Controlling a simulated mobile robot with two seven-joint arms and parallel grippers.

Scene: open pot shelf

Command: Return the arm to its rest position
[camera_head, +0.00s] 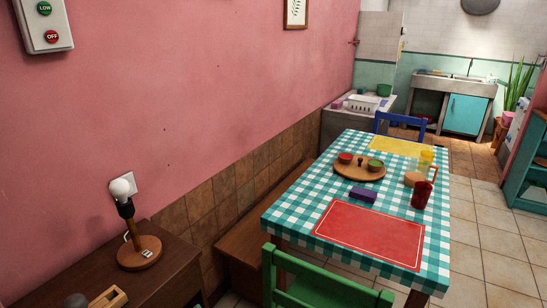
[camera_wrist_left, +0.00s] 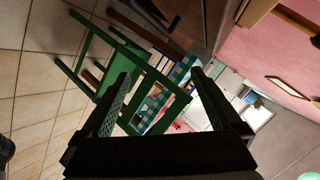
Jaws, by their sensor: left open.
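My left gripper (camera_wrist_left: 160,76) shows in the left wrist view, with its two dark fingers spread wide apart. Nothing is held between them. Beyond the fingers is a green chair (camera_wrist_left: 92,62), seen tilted, with part of the checked tablecloth (camera_wrist_left: 178,73) behind it. The chair appears apart from the fingers. Neither of my arms shows in the head view. My right gripper is in neither view.
In the head view, a dark side table (camera_head: 178,274) with a lamp (camera_head: 140,250) stands at lower left. A green chair (camera_head: 325,290) stands at the near end of the checked dining table (camera_head: 290,208). A wooden bench (camera_head: 245,247) lines the pink wall. Tiled floor (camera_head: 480,235) is clear at right.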

